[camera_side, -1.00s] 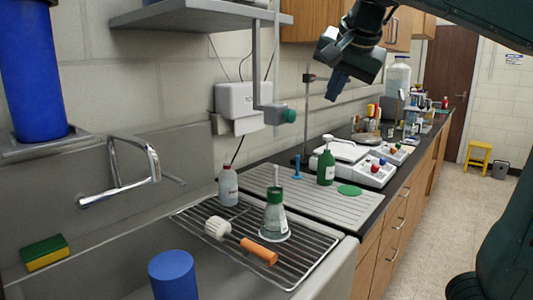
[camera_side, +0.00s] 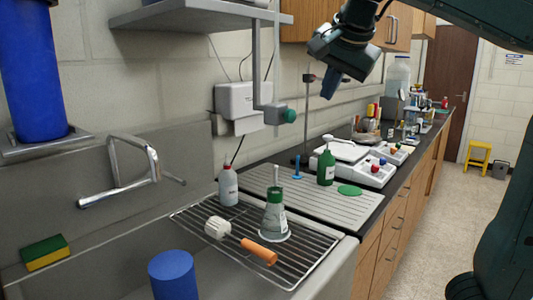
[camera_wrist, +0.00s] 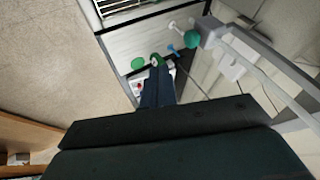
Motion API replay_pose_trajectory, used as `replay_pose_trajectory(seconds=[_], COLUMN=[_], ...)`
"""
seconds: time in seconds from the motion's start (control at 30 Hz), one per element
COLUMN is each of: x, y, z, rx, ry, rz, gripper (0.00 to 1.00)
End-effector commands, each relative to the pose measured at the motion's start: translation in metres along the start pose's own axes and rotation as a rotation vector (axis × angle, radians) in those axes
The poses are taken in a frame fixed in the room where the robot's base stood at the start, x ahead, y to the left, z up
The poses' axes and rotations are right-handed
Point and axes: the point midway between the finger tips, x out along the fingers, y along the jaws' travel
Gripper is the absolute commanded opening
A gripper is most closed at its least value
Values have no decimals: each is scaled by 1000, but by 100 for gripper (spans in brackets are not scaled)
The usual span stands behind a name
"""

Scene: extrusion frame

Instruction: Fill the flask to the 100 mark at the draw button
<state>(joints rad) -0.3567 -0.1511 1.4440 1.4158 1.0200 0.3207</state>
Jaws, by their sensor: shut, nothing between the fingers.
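The flask (camera_side: 274,218) is a clear conical one with a green neck. It stands upright on the wire drying rack over the sink edge. Its level and marks are too small to read. A green round knob (camera_side: 289,116), which may be the draw button, sits on the grey arm below the wall shelf. It also shows in the wrist view (camera_wrist: 193,40). My gripper (camera_side: 329,90) is shut and empty, in the air to the right of the knob and well above the counter. Its dark blue fingers show in the wrist view (camera_wrist: 157,84).
A brush with an orange handle (camera_side: 259,251) and a white bottle with a red cap (camera_side: 228,186) are by the flask. A green bottle (camera_side: 326,167), a green disc (camera_side: 349,190) and balances (camera_side: 370,168) stand behind. The grooved drainboard (camera_side: 315,204) is mostly clear.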

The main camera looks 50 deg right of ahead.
Motion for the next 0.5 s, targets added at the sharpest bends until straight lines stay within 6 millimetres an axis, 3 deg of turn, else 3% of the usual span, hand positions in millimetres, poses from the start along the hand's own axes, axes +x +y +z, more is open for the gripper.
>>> replay_pose_trajectory(seconds=[0.5], x=[32], y=[1], z=[-1], rx=[1], ry=[3], rz=[5], gripper=[0])
